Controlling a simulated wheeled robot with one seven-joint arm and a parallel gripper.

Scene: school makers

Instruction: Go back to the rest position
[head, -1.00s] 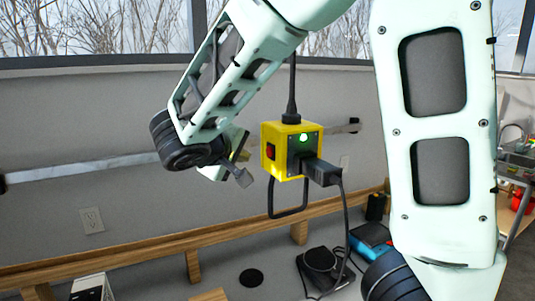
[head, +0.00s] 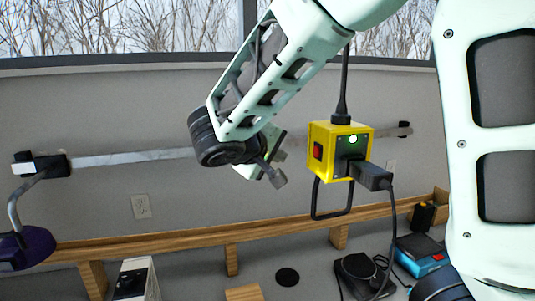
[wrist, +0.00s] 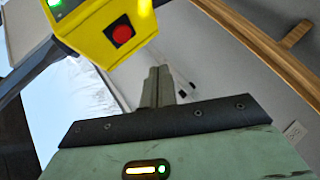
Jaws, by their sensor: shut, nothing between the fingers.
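My gripper (head: 277,176) is to the left of a hanging yellow power box and apart from it in the head view. In the wrist view my gripper (wrist: 158,85) shows its fingers together with nothing between them. The yellow power box (head: 321,133) hangs from a black cable, with a red switch, a lit green light and a black plug in its side. Its yellow face and red switch also show close by at the upper left of the wrist view (wrist: 92,48).
A wooden rail (head: 185,236) runs along the grey wall below. A blue and black device (head: 421,257) and a black device (head: 357,274) lie at the lower right. A purple lamp (head: 30,247) is at the left. A plugged cord hangs from the box.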

